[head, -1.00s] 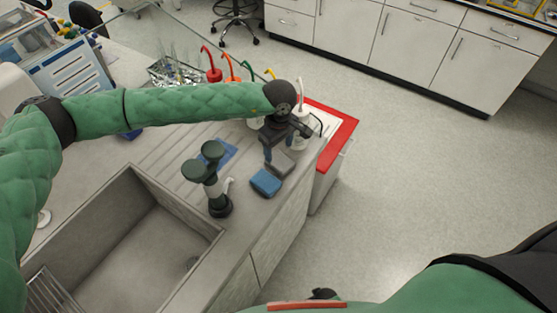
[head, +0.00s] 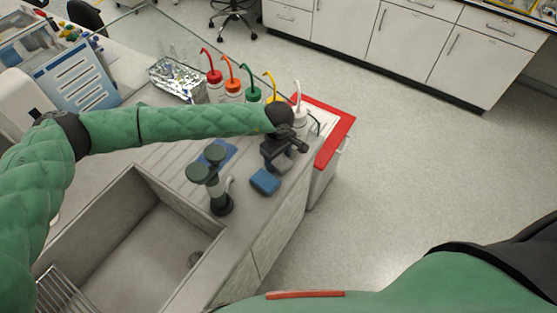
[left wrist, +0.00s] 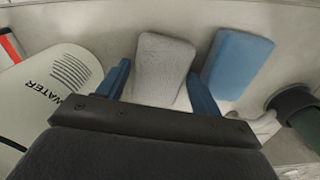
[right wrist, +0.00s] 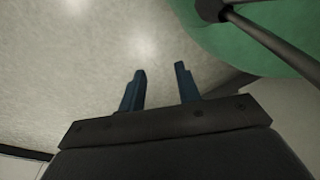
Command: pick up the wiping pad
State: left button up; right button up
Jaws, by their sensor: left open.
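A light grey pad (left wrist: 162,72), which looks like the wiping pad, lies flat on the counter in the left wrist view. My left gripper (head: 284,160) is open just above it, hiding it in the head view. In the left wrist view its fingers (left wrist: 158,68) stand on either side of the grey pad, apart from each other. A blue pad (left wrist: 236,63) lies just outside the right-hand finger; it also shows in the head view (head: 265,181). My right gripper (right wrist: 160,70) is open and empty, away from the counter, over the floor.
A white bottle marked WATER (left wrist: 48,95) stands close on the left in the left wrist view. A dark green tap-like fixture (head: 214,180) stands beside the sink (head: 130,250). Several capped wash bottles, one red-capped (head: 214,76), line the back. The counter's front edge is close by.

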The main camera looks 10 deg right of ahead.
aim_at(280, 160)
pick_arm(q)
jog(key=c, duration=0.7)
jog(key=shift+c, duration=0.2)
pick_arm(e)
jog(key=shift+f, duration=0.1)
